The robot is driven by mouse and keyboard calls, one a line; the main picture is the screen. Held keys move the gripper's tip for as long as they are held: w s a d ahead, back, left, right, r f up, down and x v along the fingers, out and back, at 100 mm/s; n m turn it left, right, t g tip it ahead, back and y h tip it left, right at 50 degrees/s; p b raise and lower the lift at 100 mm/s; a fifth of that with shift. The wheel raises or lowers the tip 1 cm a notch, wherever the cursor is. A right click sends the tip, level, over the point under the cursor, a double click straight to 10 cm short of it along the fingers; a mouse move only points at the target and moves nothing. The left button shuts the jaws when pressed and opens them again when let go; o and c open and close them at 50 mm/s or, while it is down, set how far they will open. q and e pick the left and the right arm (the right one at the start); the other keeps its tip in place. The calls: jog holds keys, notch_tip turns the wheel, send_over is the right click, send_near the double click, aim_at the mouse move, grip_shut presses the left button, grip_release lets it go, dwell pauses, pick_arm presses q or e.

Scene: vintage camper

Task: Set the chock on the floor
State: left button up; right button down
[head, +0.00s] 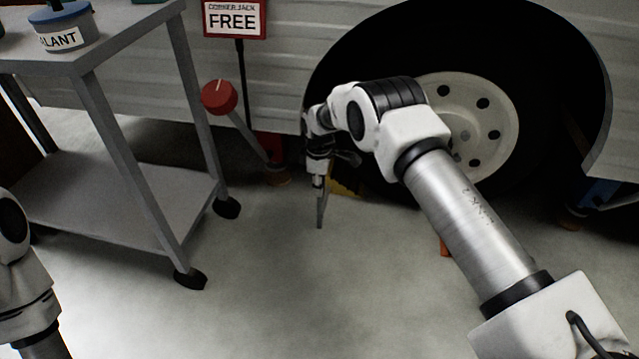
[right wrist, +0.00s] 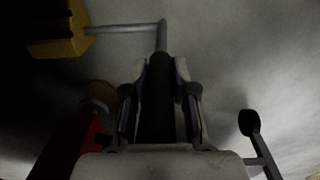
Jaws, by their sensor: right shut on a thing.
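The chock is a yellow block (right wrist: 58,28) at the upper left of the right wrist view, joined by a bent grey rod to a dark grip. In the head view, a small part of the yellow chock (head: 343,187) shows beside the tyre, mostly behind my right gripper (head: 318,178). My right gripper (right wrist: 158,92) is shut on the dark grip, with the grey rod hanging below it. The chock is low, near the floor (head: 290,290); I cannot tell whether it touches. My left gripper is out of frame; only part of that arm shows.
The camper's wheel (head: 475,115) stands behind my right arm. A red corner jack (right wrist: 70,145) is close to the gripper, below a "FREE" sign (head: 234,18) and a red knob (head: 219,97). A grey cart (head: 110,205) on casters stands left. An orange piece (head: 443,246) is partly hidden.

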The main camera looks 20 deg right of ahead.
jog(key=shift+f, duration=0.1)
jog(key=c, duration=0.9)
grip_release()
jog(key=shift+o, duration=0.2)
jog(key=shift+s+f, duration=0.1)
jog(key=shift+f, duration=0.05)
notch_tip(320, 180, up, 12)
jog(key=shift+a+f, duration=0.1)
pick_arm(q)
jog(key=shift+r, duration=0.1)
pick_arm(e)
jog(key=shift+r, duration=0.3)
pick_arm(q)
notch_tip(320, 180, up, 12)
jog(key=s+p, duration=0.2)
jog(key=p, duration=1)
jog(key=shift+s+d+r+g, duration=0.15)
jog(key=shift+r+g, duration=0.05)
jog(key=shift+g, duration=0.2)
pick_arm(e)
notch_tip(320, 180, up, 10)
jog(key=shift+f, duration=0.15)
